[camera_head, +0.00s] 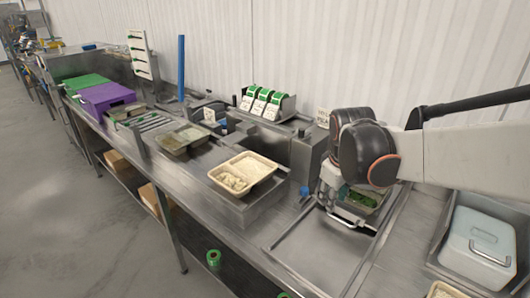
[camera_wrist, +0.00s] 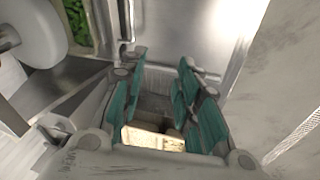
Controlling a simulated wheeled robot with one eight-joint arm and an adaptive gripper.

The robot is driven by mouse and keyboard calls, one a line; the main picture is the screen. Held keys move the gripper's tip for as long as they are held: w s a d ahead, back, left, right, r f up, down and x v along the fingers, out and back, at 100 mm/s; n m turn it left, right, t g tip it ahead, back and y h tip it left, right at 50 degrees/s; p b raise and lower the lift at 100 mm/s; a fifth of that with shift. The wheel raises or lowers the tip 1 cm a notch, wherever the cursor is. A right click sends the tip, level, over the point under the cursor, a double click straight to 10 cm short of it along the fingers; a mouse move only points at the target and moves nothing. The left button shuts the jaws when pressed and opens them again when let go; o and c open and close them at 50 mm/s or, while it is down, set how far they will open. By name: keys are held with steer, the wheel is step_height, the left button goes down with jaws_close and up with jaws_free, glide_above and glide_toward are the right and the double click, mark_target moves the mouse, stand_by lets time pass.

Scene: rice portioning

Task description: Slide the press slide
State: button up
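The press stands at the right of the bench in the head view, largely hidden behind my arm. A bright metal handle (camera_head: 343,219) shows low at its front, next to a tray of green filling (camera_head: 362,201); I take this handle to be part of the press slide. My gripper (camera_wrist: 160,62) has its teal-padded fingers spread apart in the wrist view, with a clear gap between them. In the head view the gripper is mostly hidden by my wrist, close to the press. I cannot tell whether it touches the handle.
A cream tray of rice (camera_head: 256,171) and a metal pan (camera_head: 183,137) stand to the left on the bench. A lidded pale container (camera_head: 481,246) sits at the right. Green-topped label holders (camera_head: 263,101) stand at the back. The framed bench area (camera_head: 318,250) before the press looks clear.

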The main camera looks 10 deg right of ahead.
steer(key=n+g+p, duration=0.2)
glide_above(340, 220)
steer(key=s+a, duration=0.2)
steer(key=a, duration=0.1)
step_height(340, 220, down, 2)
steer(key=f, duration=0.1)
steer(key=d+f+b, duration=0.1)
steer(key=f, duration=0.3)
steer(key=w+d+f+b, duration=0.1)
steer(key=f, duration=0.4)
steer(key=f+b, duration=0.1)
steer(key=f, duration=0.3)
steer(key=shift+w+d+f+b, duration=0.2)
steer(key=shift+w+d+b, duration=0.2)
jaws_close()
